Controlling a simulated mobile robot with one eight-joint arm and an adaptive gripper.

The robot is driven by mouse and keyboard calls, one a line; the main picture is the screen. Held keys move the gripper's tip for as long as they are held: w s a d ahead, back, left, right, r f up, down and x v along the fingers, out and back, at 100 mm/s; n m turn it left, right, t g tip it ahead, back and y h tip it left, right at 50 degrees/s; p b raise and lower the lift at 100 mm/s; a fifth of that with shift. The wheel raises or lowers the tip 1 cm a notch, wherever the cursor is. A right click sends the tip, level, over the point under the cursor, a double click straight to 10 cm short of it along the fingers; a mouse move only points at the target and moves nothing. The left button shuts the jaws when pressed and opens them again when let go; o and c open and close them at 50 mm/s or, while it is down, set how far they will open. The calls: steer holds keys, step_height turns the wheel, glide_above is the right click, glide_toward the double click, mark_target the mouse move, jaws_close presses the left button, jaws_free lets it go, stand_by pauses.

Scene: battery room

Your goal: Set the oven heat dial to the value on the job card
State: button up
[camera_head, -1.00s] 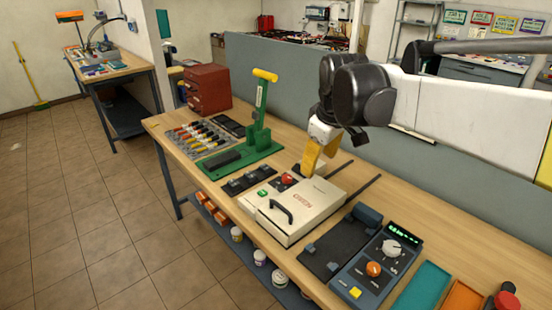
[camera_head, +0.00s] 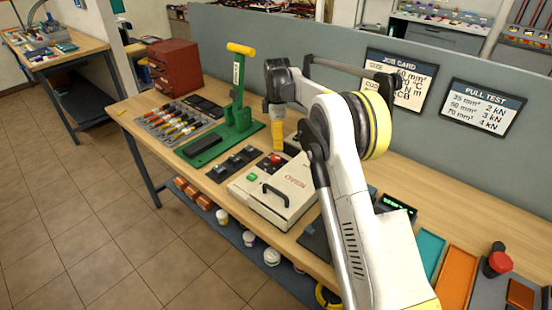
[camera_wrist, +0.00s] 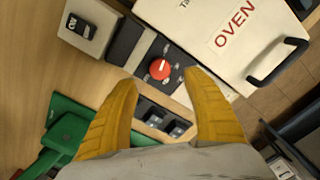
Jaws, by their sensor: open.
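The white oven (camera_head: 262,206) with a black handle stands on the bench; its OVEN label also shows in the wrist view (camera_wrist: 236,24). Its red heat dial (camera_wrist: 160,69) with a white mark is on a dark panel beside the white lid. In the head view the dial (camera_head: 276,159) shows just below my gripper (camera_head: 277,144). In the wrist view my gripper (camera_wrist: 163,80) is open, its yellow fingers spread either side of the dial's line, apart from it and empty. The job card (camera_head: 400,80) hangs on the grey partition; my arm hides part of its text.
A green lever press (camera_head: 237,118) stands left of the oven, with dark blocks (camera_head: 236,163) between them. A pull test card (camera_head: 484,108) hangs right. Teal (camera_head: 430,250) and orange (camera_head: 458,275) trays lie right, beside a red button (camera_head: 499,262).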

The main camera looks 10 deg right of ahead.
mark_target(277, 157)
step_height(277, 157, down, 8)
steer(key=shift+f+b, duration=0.1)
steer(key=shift+b, duration=0.95)
steer(key=c, duration=1.2)
